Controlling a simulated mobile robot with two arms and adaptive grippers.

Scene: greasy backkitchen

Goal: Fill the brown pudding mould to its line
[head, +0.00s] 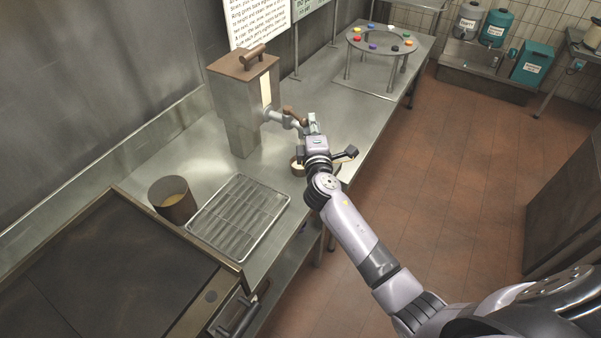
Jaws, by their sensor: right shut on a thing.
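A tall metal dispenser (243,105) with a brown lid stands on the steel counter. My right gripper (312,126) is at the end of the tap, shut on what looks like the tap's handle; the fingers hide the contact. A small brown mould (296,167) stands on the counter below the tap, mostly hidden by my gripper. Its fill level and line cannot be made out. My left gripper is not in view.
A brown pot (173,199) with tan contents and a wire rack (238,212) are at the left, beside a dark griddle (110,270). A round stand (383,41) with coloured pieces is at the back. The counter (340,100) between is clear.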

